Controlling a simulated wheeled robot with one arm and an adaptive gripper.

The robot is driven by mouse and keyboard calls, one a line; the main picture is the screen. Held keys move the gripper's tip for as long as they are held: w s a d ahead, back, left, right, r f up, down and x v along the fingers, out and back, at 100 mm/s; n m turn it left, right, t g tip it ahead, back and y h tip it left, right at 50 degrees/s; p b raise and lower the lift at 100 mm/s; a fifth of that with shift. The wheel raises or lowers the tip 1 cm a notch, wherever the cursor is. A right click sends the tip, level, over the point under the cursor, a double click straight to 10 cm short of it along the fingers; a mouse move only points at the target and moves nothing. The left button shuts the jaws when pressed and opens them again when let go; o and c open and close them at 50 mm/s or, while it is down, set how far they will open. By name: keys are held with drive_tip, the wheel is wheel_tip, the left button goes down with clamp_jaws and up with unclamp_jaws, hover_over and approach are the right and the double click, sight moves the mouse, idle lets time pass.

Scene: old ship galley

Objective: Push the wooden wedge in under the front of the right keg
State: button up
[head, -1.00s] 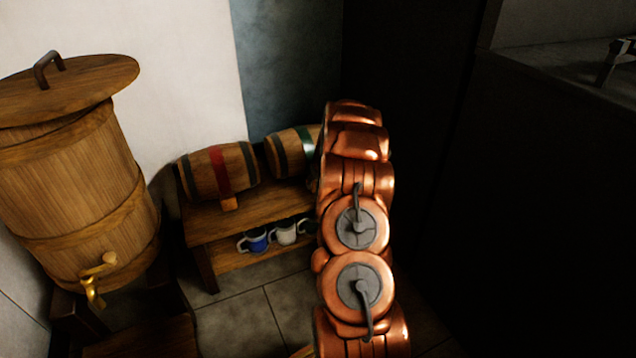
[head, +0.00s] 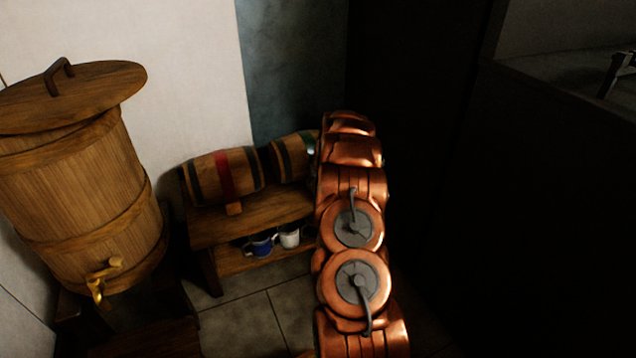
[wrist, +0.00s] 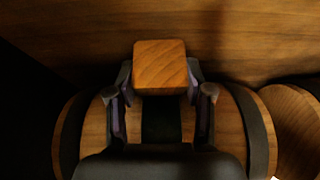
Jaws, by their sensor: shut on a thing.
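The right keg (head: 290,158), with dark bands and a green one, lies on its side on a low wooden bench (head: 255,212). My arm hides its right part in the head view. In the wrist view my gripper (wrist: 160,82) is shut on the wooden wedge (wrist: 160,62), a small block with a squarish face. A banded keg (wrist: 232,125) lies behind the fingers there, and the wedge overlaps its edge. I cannot tell whether the wedge touches the keg. The gripper is hidden behind my arm in the head view.
The left keg (head: 224,176), with a red band, has a wooden wedge (head: 234,208) at its front. Mugs, one blue (head: 262,244) and one white (head: 289,236), stand on the lower shelf. A large lidded barrel (head: 85,200) with a brass tap stands left. Dark surfaces lie right.

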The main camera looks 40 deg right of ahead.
drive_tip(key=shift+w+d, duration=0.1)
drive_tip(key=shift+w, duration=0.25)
drive_tip(key=shift+w+f, duration=0.1)
drive_tip(key=o, duration=0.9)
drive_tip(key=shift+o, duration=0.2)
drive_tip(key=shift+c, duration=0.6)
